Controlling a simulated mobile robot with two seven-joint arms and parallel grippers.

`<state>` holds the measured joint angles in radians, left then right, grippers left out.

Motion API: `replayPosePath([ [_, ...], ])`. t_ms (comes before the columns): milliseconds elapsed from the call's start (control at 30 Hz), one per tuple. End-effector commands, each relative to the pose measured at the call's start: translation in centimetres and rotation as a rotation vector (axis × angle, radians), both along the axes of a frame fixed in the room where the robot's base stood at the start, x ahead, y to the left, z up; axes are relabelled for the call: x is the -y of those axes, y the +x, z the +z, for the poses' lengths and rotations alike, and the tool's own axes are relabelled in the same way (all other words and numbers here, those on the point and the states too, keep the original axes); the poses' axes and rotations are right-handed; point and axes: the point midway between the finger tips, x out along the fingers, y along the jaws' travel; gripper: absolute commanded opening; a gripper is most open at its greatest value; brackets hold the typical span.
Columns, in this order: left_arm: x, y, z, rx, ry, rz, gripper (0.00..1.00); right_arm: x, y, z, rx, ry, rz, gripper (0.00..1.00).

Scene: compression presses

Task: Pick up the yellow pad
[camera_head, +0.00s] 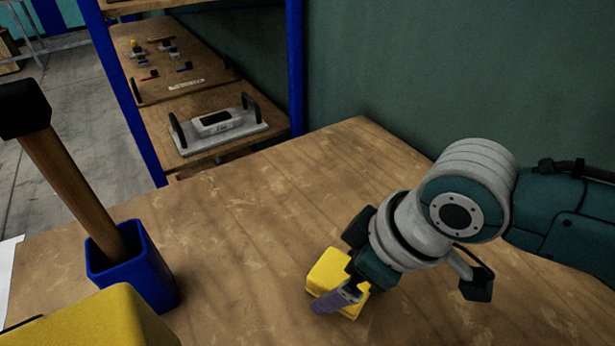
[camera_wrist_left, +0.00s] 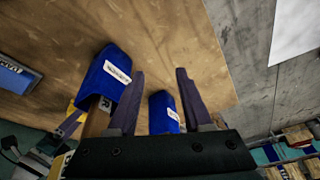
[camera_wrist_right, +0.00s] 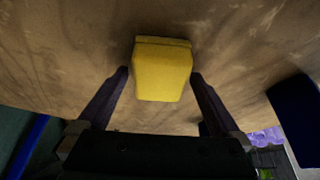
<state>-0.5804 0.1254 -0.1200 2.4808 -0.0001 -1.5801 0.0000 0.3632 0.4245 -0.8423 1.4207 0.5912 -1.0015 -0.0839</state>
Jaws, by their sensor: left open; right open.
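The yellow pad (camera_head: 327,270) lies on the wooden table, right of centre at the front in the head view. My right gripper (camera_head: 347,292) is over it and hides part of it. In the right wrist view the pad (camera_wrist_right: 163,72) shows between the open fingertips of my right gripper (camera_wrist_right: 160,77), with a gap on each side; it is not gripped. My left gripper (camera_wrist_left: 160,74) is open and empty in the left wrist view, near two blue holders; it cannot be made out in the head view.
A blue holder (camera_head: 155,278) with a wooden-handled tool (camera_head: 75,185) stands at the left. A large yellow shape (camera_head: 95,322) fills the lower left corner. A shelf unit (camera_head: 292,75) stands behind. The middle of the table (camera_head: 240,225) is clear.

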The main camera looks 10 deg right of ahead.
Motion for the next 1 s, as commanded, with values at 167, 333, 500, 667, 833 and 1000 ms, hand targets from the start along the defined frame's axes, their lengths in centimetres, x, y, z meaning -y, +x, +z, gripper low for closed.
replayPosePath([
  [167,0.05,0.00,-0.22,0.000,-0.002,0.001,0.50,-0.14,0.20,-0.53,0.002,0.000,0.001,1.00],
  [333,0.17,0.00,-0.19,0.000,-0.007,0.004,0.50,-0.13,0.19,-0.48,0.002,0.000,0.001,0.94],
  [500,0.26,-0.01,-0.19,-0.001,-0.010,0.006,0.50,-0.13,0.18,-0.48,0.001,0.000,0.000,0.75],
  [667,0.26,0.00,-0.20,-0.001,-0.010,0.006,0.50,-0.13,0.17,-0.48,0.001,0.000,0.000,0.57],
  [833,0.26,0.00,-0.20,0.000,-0.009,0.006,0.50,-0.13,0.17,-0.48,0.001,0.000,0.000,0.38],
  [1000,0.20,-0.01,-0.20,-0.001,-0.008,0.005,0.50,-0.13,0.17,-0.47,0.001,0.000,0.000,0.19],
])
